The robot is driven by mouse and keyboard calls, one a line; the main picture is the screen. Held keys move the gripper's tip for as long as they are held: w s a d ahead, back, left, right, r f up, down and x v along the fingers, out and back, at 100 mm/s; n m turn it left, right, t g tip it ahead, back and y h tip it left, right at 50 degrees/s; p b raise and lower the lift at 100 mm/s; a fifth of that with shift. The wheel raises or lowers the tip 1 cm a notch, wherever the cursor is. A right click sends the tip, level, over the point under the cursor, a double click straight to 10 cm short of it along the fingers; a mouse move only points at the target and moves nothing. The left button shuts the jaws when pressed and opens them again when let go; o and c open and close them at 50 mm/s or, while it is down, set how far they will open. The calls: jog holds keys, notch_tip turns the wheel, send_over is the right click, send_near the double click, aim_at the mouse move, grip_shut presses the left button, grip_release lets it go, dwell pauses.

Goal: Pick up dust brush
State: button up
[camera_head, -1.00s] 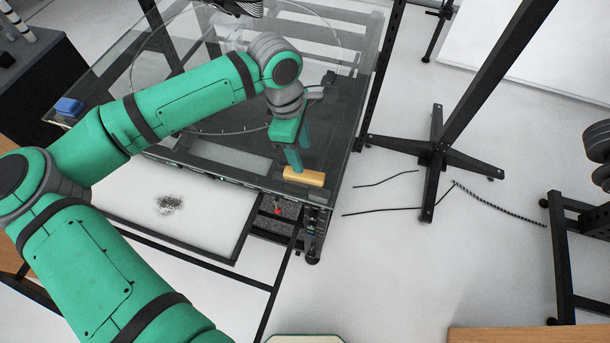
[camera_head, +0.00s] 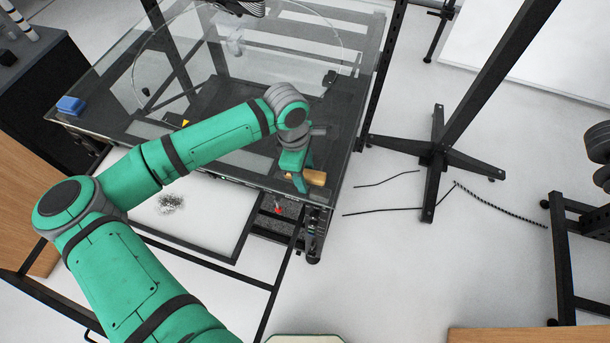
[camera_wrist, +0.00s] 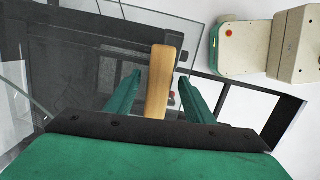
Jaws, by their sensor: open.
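The dust brush (camera_head: 318,178) shows as a tan wooden block on the near right corner of the glass-topped table. In the wrist view the brush (camera_wrist: 160,85) is a long wooden piece between the two green fingers, with a visible gap on each side. Its bristles cannot be seen. My gripper (camera_head: 304,181) is open and low over the brush, covering part of it in the head view. The open fingers of my gripper (camera_wrist: 160,92) point along both sides of the brush in the wrist view.
The glass-topped turntable (camera_head: 235,183) spreads behind and left of the brush. A blue object (camera_head: 70,105) lies at its far left corner. A black stand (camera_head: 434,150) is on the floor to the right. Open floor lies right of the table.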

aim_at(307, 174)
jog(key=c, duration=1.1)
jog(key=shift+w, duration=0.1)
jog(key=shift+c, duration=0.2)
jog(key=shift+r, duration=0.1)
jog(key=shift+w+r, duration=0.15)
jog(key=shift+r, duration=0.35)
jog(key=shift+s+r, duration=0.25)
jog(key=shift+r, duration=0.95)
jog(key=s+a+r, duration=0.2)
jog(key=s+r, duration=0.2)
jog(key=s, duration=0.2)
jog(key=s+a+r, duration=0.3)
jog(key=s+r, duration=0.2)
jog(key=s, duration=0.1)
jog(key=shift+s+a+r, duration=0.2)
jog(key=shift+s+a, duration=0.15)
